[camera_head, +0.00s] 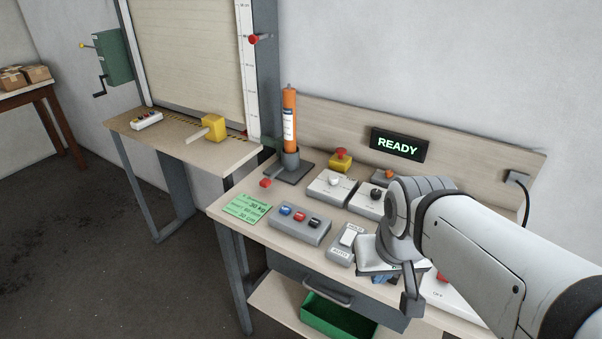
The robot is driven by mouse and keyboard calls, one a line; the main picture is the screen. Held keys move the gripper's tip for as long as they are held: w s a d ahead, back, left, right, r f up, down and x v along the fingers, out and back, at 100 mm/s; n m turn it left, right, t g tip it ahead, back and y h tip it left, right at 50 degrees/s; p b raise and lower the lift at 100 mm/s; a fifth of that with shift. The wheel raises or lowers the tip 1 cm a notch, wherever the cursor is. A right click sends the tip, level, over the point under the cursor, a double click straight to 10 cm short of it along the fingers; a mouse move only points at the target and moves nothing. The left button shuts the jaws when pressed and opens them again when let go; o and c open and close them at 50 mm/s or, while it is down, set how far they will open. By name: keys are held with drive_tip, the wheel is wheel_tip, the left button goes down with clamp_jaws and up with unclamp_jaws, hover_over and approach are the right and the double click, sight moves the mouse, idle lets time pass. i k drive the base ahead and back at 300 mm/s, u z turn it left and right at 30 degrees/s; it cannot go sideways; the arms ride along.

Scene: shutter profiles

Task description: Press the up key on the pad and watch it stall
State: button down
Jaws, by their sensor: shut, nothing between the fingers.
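A grey pad (300,223) with blue, red and black keys lies on the bench; I cannot read which is the up key. A second, pale pad (146,120) with several small keys lies on the left table. The beige shutter (190,50) hangs in its frame behind that table, beside a white scale (247,75) with a red pointer (257,39) near its top. My gripper (411,303) is at the bench's front edge, right of the grey pad and apart from it. It is shut and empty, partly hidden by my arm.
A dark display (398,144) reads READY. A rocker switch box (346,243), two knob boxes, a yellow box with a red button (340,160) and an orange cylinder (289,122) stand on the bench. A green note (246,207) lies left. A green bin (337,316) sits below.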

sight(285, 209)
drive_tip(key=z, duration=2.2)
drive_tip(key=k, duration=1.5)
drive_tip(key=u, duration=1.65)
drive_tip(key=i, duration=1)
